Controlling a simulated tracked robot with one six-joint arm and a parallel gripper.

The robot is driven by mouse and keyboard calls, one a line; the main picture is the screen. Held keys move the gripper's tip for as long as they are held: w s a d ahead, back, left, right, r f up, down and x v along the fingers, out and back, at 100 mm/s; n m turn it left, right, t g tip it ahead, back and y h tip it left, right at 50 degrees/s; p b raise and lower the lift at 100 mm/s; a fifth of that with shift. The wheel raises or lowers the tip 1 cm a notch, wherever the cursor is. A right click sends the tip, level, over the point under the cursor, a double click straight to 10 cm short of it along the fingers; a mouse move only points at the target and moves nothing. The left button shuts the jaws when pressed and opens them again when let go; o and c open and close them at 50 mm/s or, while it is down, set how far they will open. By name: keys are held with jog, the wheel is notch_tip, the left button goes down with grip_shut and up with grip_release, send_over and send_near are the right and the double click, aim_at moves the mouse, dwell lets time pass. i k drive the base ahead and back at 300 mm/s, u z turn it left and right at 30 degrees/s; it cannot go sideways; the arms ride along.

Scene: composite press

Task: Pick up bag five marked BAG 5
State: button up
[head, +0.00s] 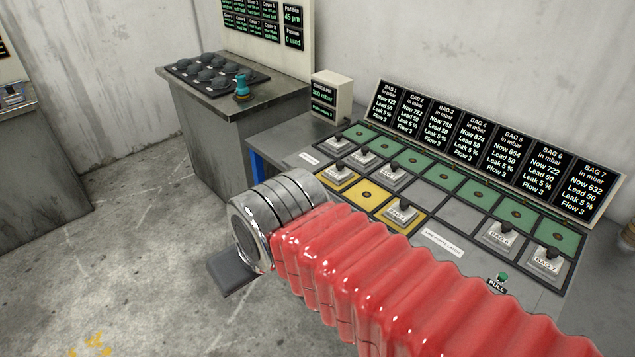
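No label reading BAG 5 can be made out on any bag. A bag marked BAG 4 (401,213) sits on a yellow square. Bags marked BAG 6 (501,236) and BAG 7 (547,261) sit at the bench's right. More small bags (361,157) stand at the back left, their labels too small to read. A similar piece (12,96) rests on the far-left bench, its label unreadable. The BAG 5 readout (508,165) is on the display panel.
The bench (455,205) has green squares along the back and bare grey squares in the middle. My arm hides its front. A green PULL knob (503,279) stands near the front right. A cabinet (225,130) with a dark tray and teal-handled tool stands behind left.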

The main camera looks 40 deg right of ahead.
aim_at(339, 175)
jog(key=u, duration=0.2)
jog(key=k, duration=0.35)
jog(key=u, duration=0.15)
jog(key=i, duration=1)
jog(key=z, duration=0.4)
jog(key=i, duration=0.65)
jog(key=z, duration=1.1)
jog(key=i, duration=0.85)
jog(key=z, duration=0.55)
